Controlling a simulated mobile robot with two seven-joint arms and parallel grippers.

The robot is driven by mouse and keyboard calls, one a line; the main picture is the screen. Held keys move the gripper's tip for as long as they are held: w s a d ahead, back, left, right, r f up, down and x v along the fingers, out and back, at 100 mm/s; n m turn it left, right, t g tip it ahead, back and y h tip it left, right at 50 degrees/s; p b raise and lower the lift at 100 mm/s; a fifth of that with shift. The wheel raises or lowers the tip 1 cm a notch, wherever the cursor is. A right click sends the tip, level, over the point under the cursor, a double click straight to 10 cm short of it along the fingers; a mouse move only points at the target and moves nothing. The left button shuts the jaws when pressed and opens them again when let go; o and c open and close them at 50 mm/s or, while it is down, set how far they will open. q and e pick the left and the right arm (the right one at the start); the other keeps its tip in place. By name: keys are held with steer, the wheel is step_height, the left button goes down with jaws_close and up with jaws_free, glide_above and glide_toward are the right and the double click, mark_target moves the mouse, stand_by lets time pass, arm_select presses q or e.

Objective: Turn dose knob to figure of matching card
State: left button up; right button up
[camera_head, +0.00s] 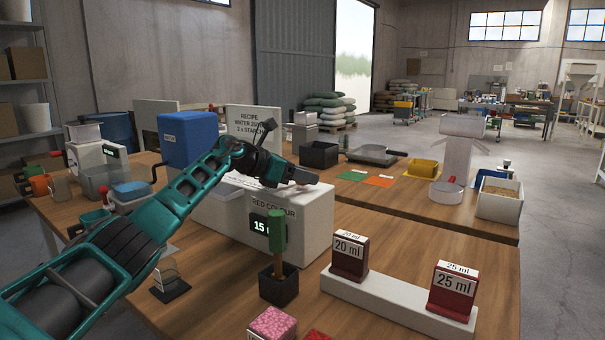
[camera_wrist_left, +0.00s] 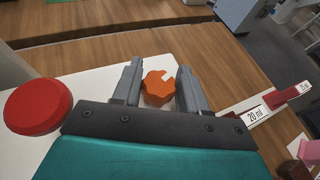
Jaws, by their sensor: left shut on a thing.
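The white RED COLOUR dispenser (camera_head: 312,232) stands on the near table, with a dark display (camera_head: 262,226) reading 15 on its front. My left gripper (camera_head: 298,180) is over its top. In the left wrist view the gripper (camera_wrist_left: 160,88) has its fingers either side of the orange dose knob (camera_wrist_left: 158,84), which has a pale notch, and is shut on it. A large red button (camera_wrist_left: 38,106) lies to the left. Two dark red cards, 20 ml (camera_head: 349,257) and 25 ml (camera_head: 452,291), stand in a white rack (camera_head: 395,305). My right gripper is not in view.
A green-handled tool (camera_head: 277,235) stands in a black holder (camera_head: 278,288) before the dispenser. A pink block (camera_head: 271,324) is at the near edge. A blue container (camera_head: 188,138) and a recipe board (camera_head: 253,120) stand behind.

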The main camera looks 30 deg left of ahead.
arm_select(q)
steer(key=shift+f+m+g+h, duration=0.1)
steer(key=shift+m+g+h, duration=0.3)
steer(key=shift+m+g, duration=0.1)
stand_by(0.5)
steer(key=o, duration=1)
steer(key=shift+c, duration=0.2)
steer(key=v, duration=1.3)
steer(key=shift+w+a, duration=0.1)
